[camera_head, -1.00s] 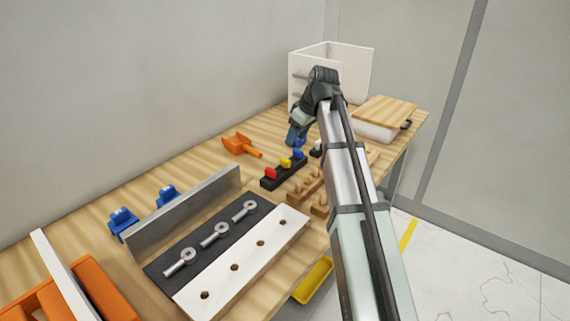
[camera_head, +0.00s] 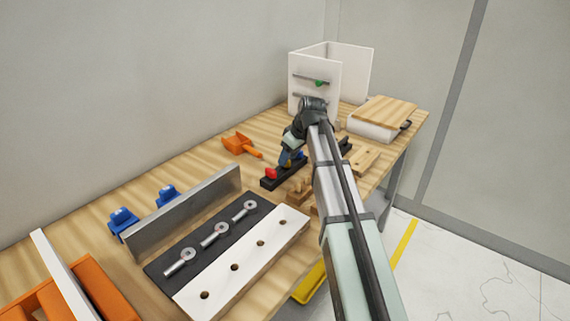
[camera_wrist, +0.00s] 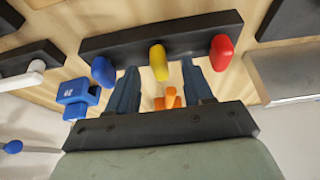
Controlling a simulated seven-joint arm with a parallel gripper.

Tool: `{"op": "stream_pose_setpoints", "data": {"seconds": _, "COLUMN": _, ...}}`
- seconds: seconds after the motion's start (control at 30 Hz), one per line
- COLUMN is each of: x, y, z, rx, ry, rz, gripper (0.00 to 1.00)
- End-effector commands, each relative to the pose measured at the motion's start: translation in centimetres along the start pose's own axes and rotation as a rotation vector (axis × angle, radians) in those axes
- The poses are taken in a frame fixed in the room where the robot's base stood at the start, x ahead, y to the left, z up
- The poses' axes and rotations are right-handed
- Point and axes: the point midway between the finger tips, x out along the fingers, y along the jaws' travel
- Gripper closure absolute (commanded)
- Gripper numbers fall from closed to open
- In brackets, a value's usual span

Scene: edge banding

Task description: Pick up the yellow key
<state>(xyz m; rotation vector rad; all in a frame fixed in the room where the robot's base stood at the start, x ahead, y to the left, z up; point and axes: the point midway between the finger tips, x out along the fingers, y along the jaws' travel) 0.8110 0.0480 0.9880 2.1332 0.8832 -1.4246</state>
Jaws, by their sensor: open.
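The yellow key (camera_wrist: 159,62) stands in a black holder bar (camera_wrist: 127,43), between a blue key (camera_wrist: 103,71) and a red key (camera_wrist: 222,52). In the wrist view my gripper (camera_wrist: 160,68) is open, with one finger on each side of the yellow key and visible gaps to it. The jaws hold nothing. In the head view my gripper (camera_head: 289,160) is low over the holder (camera_head: 270,184) and hides most of the yellow key.
An orange scoop (camera_head: 240,145) lies behind the holder, and wooden blocks (camera_head: 299,190) lie in front. A white bin (camera_head: 315,89) and a lidded box (camera_head: 375,123) stand at the far end. Blue clamps (camera_head: 122,222) and a metal rail (camera_head: 185,215) are nearer.

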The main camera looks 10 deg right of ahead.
Motion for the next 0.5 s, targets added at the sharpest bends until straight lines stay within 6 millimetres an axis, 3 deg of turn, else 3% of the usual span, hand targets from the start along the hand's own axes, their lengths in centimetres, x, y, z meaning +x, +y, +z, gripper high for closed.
{"op": "stream_pose_setpoints", "data": {"seconds": 0.2, "x": 2.4, "y": 0.1, "z": 0.0, "rx": 0.0, "ry": -0.001, "rz": -0.001, "gripper": 0.49}}
{"op": "stream_pose_setpoints", "data": {"seconds": 0.43, "x": 2.6, "y": 0.1, "z": 0.0, "rx": 0.0, "ry": 0.0, "rz": 0.0, "gripper": 0.49}}
{"op": "stream_pose_setpoints", "data": {"seconds": 0.5, "x": 2.5, "y": 0.1, "z": 0.0, "rx": 0.0, "ry": 0.0, "rz": 0.0, "gripper": 0.54}}
